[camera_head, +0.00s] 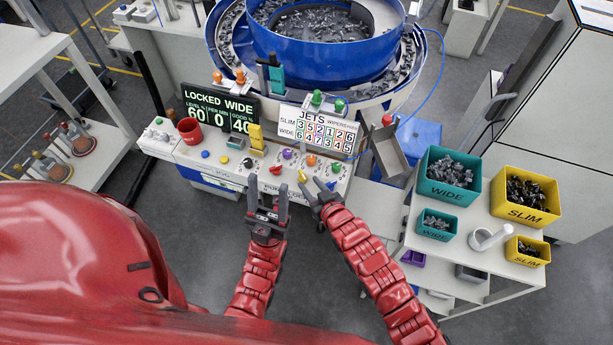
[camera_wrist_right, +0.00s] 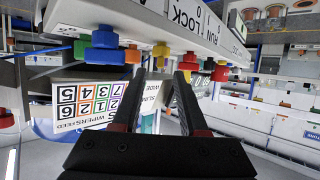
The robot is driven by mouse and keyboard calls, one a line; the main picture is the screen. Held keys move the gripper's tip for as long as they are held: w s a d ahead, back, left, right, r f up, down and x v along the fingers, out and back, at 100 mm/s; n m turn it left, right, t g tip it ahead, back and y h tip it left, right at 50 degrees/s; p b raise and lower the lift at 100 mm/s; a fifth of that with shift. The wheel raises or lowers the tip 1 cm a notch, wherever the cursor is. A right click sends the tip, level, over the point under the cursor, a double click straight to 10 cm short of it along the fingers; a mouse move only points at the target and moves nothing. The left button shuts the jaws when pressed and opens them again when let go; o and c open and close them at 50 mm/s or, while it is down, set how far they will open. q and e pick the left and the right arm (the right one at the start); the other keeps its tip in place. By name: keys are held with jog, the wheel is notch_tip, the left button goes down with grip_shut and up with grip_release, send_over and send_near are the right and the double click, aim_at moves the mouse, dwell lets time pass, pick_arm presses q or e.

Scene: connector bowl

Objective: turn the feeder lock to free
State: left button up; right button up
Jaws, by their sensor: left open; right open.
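The control console (camera_head: 225,160) carries several coloured knobs, and a RUN/LOCK label (camera_wrist_right: 195,22) shows upside down on it in the right wrist view. I cannot tell for sure which control is the feeder lock. The display (camera_head: 219,108) reads LOCKED WIDE. A small yellow knob (camera_head: 302,176) is at the console's front edge; it also shows in the right wrist view (camera_wrist_right: 162,49), ahead of the gap between my right fingertips. My right gripper (camera_head: 312,187) is open and empty, close to this knob. My left gripper (camera_head: 268,190) is open and empty at the front edge, below a red button (camera_head: 275,170).
A red mug (camera_head: 190,130), an upright yellow handle (camera_head: 257,137), a purple knob (camera_head: 288,154) and the jets board (camera_head: 318,130) crowd the console. The blue bowl feeder (camera_head: 320,55) stands behind. Bins of connectors, including a teal one (camera_head: 449,178), stand at right.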

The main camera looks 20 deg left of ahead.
aim_at(304, 177)
jog(key=shift+p+x, duration=0.35)
jog(key=shift+x, duration=1.25)
grip_shut()
